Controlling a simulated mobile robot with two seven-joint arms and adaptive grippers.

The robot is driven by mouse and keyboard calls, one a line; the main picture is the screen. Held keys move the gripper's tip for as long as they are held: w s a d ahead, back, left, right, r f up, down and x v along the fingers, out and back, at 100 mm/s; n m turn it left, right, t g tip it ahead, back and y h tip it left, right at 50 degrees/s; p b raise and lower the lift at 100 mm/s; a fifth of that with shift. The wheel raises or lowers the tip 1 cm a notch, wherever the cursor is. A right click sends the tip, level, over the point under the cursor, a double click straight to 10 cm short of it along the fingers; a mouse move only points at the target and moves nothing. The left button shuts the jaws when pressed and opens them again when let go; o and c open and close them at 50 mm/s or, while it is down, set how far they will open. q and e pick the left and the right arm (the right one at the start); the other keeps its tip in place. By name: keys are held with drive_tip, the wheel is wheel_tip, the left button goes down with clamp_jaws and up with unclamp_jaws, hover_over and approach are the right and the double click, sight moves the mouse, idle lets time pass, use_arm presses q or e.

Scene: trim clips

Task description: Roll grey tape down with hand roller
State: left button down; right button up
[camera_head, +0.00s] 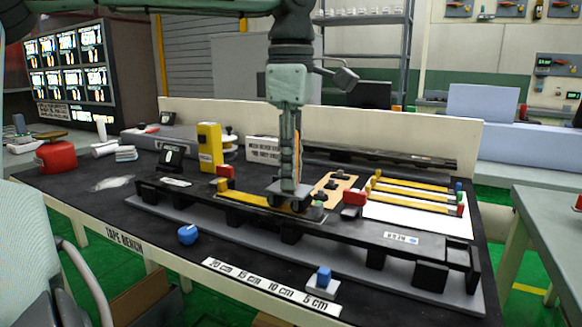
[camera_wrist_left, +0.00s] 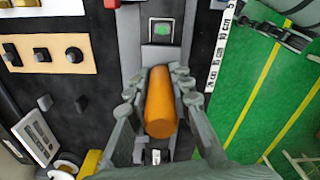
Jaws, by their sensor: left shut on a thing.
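My left gripper (camera_head: 290,172) points down over the middle of the bench. It is shut around the orange handle of the hand roller (camera_head: 288,192), whose grey body and dark wheels sit at the long dark trim rail (camera_head: 350,225). In the left wrist view the orange handle (camera_wrist_left: 160,103) stands between my fingers (camera_wrist_left: 157,92). Whether the roller presses on the rail or hovers just above it I cannot tell. A yellow strip (camera_head: 243,201) lies along the rail left of the roller. I cannot clearly make out the grey tape. My right gripper is not in view.
A white mat (camera_head: 420,222) with yellow-bodied strips lies behind the rail at right. A tan board (camera_head: 333,190) with black knobs lies behind the roller. A yellow block (camera_head: 210,147) stands at back left. A blue knob (camera_head: 187,234) and a length scale (camera_head: 268,287) lie in front.

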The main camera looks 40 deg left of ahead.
use_arm(q)
drive_tip(key=shift+s+f, duration=0.1)
drive_tip(key=shift+f, duration=0.25)
idle(0.9)
